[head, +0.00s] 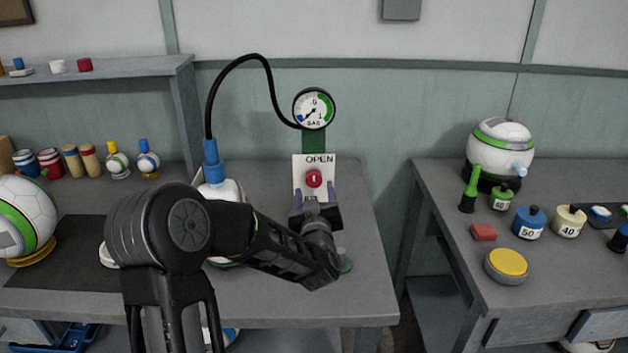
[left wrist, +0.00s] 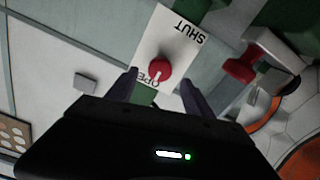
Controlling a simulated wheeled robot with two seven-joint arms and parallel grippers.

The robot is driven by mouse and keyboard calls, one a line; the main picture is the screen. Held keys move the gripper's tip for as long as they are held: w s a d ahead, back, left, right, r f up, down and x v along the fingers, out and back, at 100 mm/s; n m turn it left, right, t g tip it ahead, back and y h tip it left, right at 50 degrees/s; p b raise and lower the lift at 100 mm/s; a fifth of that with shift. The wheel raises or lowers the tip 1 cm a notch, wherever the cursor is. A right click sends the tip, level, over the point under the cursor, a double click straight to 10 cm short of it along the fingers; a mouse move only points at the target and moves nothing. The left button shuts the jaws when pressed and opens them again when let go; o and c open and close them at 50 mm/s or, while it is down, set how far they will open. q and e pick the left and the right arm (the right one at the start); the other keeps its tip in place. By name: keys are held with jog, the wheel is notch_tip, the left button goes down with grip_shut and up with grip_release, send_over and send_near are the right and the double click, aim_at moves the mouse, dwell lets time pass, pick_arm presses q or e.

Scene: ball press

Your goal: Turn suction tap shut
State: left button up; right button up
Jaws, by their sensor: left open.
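The suction tap is a red round knob (head: 314,178) on a white plate (head: 300,170) marked OPEN at the top, below a pressure gauge (head: 314,108). In the left wrist view the knob (left wrist: 160,72) shows a pale mark towards OPEN; SHUT is printed at the plate's other end. My left gripper (head: 314,192) is open in front of the plate. In the wrist view its fingers (left wrist: 158,90) stand apart on either side of the knob's near side; I cannot tell if they touch it. My left arm hides part of the bench. My right gripper is not in view.
A black hose (head: 236,68) runs from the gauge to a blue fitting (head: 212,160) on a white ball, partly hidden by my arm. Another ball (head: 24,215) stands at the left. The right bench (head: 440,210) holds weights, a pump and a ball. A gap separates the benches.

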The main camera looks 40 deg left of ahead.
aim_at(314, 182)
pick_arm(q)
jog(key=x, duration=0.6)
jog(key=shift+p, duration=0.4)
jog(key=shift+c, duration=0.2)
grip_shut()
